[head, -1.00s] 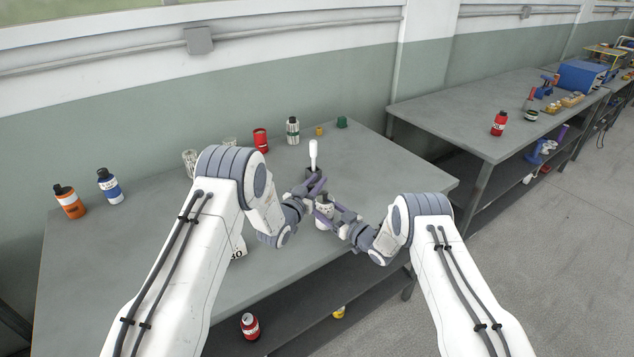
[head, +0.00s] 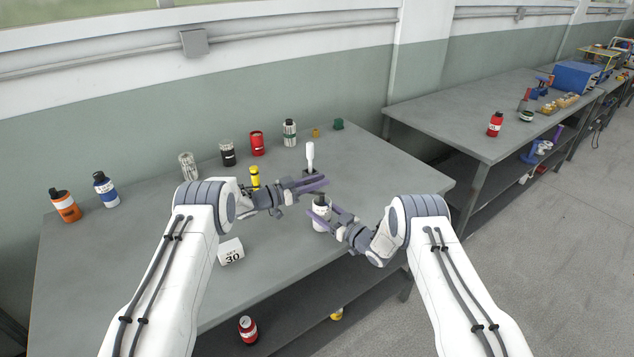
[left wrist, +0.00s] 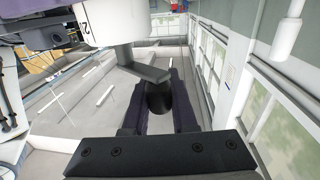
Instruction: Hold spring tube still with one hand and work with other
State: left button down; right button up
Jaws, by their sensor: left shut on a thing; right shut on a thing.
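My right gripper (head: 322,212) is shut on a white bottle (head: 320,223) with a dark top and holds it upright near the table's front edge. My left gripper (head: 322,184) is just above and behind that bottle. In the left wrist view its fingers are shut on a dark round piece (left wrist: 160,97); the head view hides it. The bottle (left wrist: 100,22) shows there with a dark neck and side arm, apart from the dark piece as far as I can see. A white slim upright thing (head: 310,155) with a dark base stands behind the left gripper. I cannot tell which is the spring tube.
A yellow bottle (head: 254,177) stands behind my left forearm. Black (head: 227,154) and red (head: 257,143) cans, a jar (head: 188,166) and a green-banded tin (head: 289,133) line the back. A white "30" block (head: 230,250) sits at front. The table's right part is clear.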

pick_arm(q)
jog(key=shift+w+d+m+g+h, duration=0.2)
jog(key=shift+m+g+h, duration=0.2)
jog(key=shift+m+g, duration=0.5)
jog(key=shift+s+g, duration=0.1)
jog(key=shift+g, duration=0.5)
jog(key=c, duration=0.7)
grip_release()
jog(key=v, duration=1.2)
jog(key=shift+f, duration=0.15)
